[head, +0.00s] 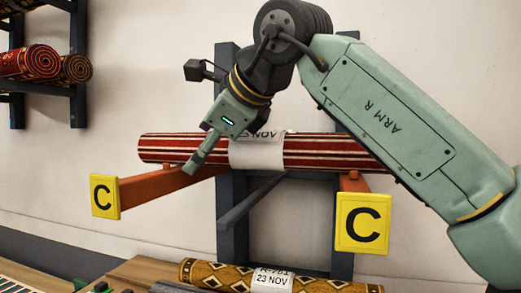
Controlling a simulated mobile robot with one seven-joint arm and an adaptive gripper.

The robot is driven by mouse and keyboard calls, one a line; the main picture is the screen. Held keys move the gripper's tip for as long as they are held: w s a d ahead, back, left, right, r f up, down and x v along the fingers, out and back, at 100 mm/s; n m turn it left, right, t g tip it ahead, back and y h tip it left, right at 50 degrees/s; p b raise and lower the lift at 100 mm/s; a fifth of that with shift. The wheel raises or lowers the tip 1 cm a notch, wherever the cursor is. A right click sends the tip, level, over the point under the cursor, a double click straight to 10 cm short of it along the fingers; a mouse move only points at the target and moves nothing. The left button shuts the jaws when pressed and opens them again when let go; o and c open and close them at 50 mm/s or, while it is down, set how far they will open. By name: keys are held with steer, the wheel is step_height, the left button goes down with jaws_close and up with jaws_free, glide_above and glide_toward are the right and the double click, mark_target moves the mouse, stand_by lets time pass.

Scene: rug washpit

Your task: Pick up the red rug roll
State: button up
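A red rug roll (312,150) with cream stripes lies across two orange bracket arms marked C. A white paper band around its middle reads "NOV" in part; the rest is covered. My gripper (192,170) is in front of the left part of this roll, pointing down and left. Its fingers overlap the roll and the left bracket arm in the picture; I cannot tell whether they touch. The fingers line up in this view, so their opening is hidden. Another red patterned roll (30,62) lies on a rack at the upper left.
Yellow C signs cap the left bracket (105,196) and right bracket (362,223). A gold diamond-patterned roll (215,272) tagged "23 NOV" lies below, beside a wooden surface (140,272). Dark uprights (232,225) stand against the pale wall.

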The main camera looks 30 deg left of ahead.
steer(key=shift+a+f, duration=0.1)
steer(key=shift+a, duration=0.05)
jaws_close()
stand_by(0.9)
steer(key=shift+r, duration=0.35)
